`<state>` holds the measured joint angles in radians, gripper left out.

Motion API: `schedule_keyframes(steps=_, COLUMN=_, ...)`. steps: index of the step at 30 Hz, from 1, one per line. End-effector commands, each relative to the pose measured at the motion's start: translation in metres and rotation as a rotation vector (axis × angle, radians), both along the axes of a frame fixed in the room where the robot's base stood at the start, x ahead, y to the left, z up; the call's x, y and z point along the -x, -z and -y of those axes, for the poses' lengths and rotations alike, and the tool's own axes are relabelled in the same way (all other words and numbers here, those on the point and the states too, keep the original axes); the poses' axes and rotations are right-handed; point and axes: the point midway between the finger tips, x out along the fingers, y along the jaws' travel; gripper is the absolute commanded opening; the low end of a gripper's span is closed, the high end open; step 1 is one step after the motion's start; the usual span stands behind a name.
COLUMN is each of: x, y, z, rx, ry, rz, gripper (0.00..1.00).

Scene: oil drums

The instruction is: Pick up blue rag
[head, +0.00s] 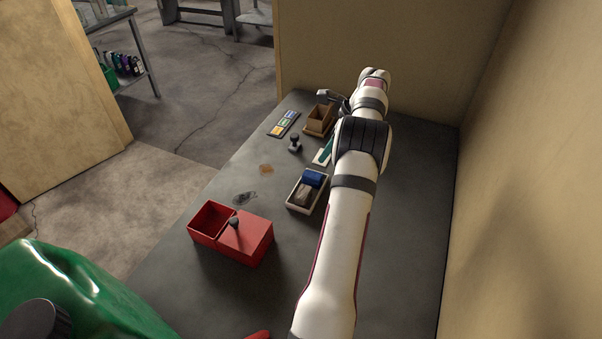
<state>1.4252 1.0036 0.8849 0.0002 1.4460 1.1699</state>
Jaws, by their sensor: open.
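The blue rag (314,178) appears as a folded dark blue bundle in the far half of a small pale-rimmed tray (291,207) on the grey table. A dark grey-brown bundle (305,196) lies beside it in the near half. My gripper (326,98) is at the far end of the table, well beyond the tray, by a brown wooden box. It is open; its fingers are small and partly hidden here. My white arm passes just right of the tray.
A red two-part box (252,243) with a dark knob stands nearer. A dark stamp-like object (295,142), a colored strip card (284,124), the brown box (318,121) and a green-white item (324,152) lie farther off. Walls bound the table's back and right.

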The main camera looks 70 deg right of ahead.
Motion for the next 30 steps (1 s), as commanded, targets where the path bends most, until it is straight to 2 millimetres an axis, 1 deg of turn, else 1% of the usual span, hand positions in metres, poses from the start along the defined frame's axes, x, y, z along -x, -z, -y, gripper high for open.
schedule_keyframes(steps=1, x=-0.006, y=0.015, z=-0.001, rx=-0.005, ry=-0.003, rz=-0.001, gripper=0.57)
schedule_keyframes(steps=3, x=-0.014, y=0.034, z=-0.002, rx=-0.004, ry=-0.005, rz=-0.001, gripper=0.57)
schedule_keyframes(steps=6, x=-0.022, y=0.055, z=-0.001, rx=-0.003, ry=-0.004, rz=-0.002, gripper=0.57)
schedule_keyframes(steps=11, x=-0.029, y=0.074, z=-0.002, rx=-0.002, ry=-0.005, rz=-0.001, gripper=0.57)
schedule_keyframes(steps=16, x=-0.035, y=0.108, z=-0.005, rx=-0.001, ry=-0.006, rz=-0.002, gripper=0.57)
schedule_keyframes(steps=19, x=-0.040, y=0.119, z=-0.005, rx=0.000, ry=-0.004, rz=-0.002, gripper=0.57)
schedule_keyframes(steps=25, x=-0.041, y=0.121, z=-0.005, rx=0.002, ry=-0.004, rz=-0.002, gripper=0.57)
schedule_keyframes(steps=26, x=-0.041, y=0.120, z=-0.005, rx=0.002, ry=-0.004, rz=-0.002, gripper=0.56)
schedule_keyframes(steps=30, x=-0.041, y=0.120, z=-0.005, rx=0.002, ry=-0.005, rz=-0.002, gripper=0.30)
